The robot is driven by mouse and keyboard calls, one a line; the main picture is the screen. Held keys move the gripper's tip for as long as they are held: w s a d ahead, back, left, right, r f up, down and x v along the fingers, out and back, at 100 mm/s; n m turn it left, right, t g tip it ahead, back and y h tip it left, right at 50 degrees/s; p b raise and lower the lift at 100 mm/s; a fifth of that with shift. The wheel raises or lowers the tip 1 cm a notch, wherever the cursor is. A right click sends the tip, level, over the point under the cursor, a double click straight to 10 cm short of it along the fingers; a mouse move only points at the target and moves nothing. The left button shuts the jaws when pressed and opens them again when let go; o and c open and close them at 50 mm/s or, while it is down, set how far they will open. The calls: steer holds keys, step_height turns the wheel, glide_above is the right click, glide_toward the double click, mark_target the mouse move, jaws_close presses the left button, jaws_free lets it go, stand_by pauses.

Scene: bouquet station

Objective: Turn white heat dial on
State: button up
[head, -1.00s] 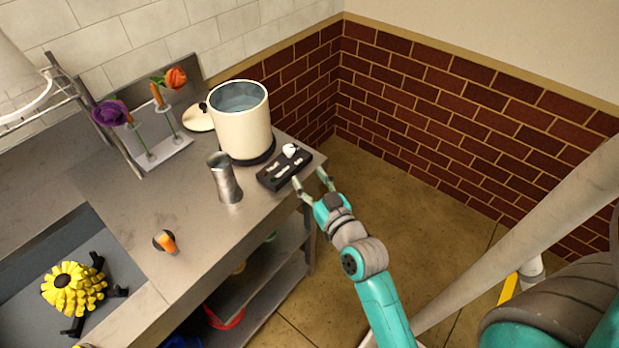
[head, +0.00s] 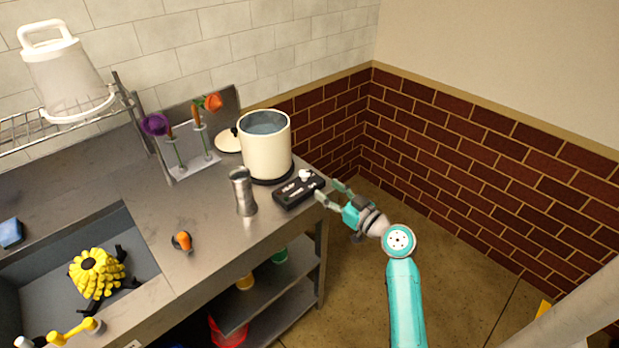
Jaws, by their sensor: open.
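The white heat dial (head: 304,175) sits on top of a small black control box (head: 283,200) near the counter's right end. The box also has light markings on its top. My gripper (head: 327,190) is open and empty at the right edge of the box, with its two fingers pointing left toward the dial. One finger is in front of the box's right end and the other is farther back. I cannot tell whether either touches the box. The exact angle of the dial is too small to read.
A cream pot (head: 265,150) of water stands behind the box on a dark burner. A metal shaker (head: 243,192) stands left of the box. A flower rack (head: 190,165) and a sink (head: 60,250) are farther left. Open floor lies right of the counter.

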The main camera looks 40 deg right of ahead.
mark_target(308, 175)
steer(key=w, duration=0.9)
steer(key=shift+w+a, duration=0.1)
steer(key=shift+w, duration=0.1)
jaws_close()
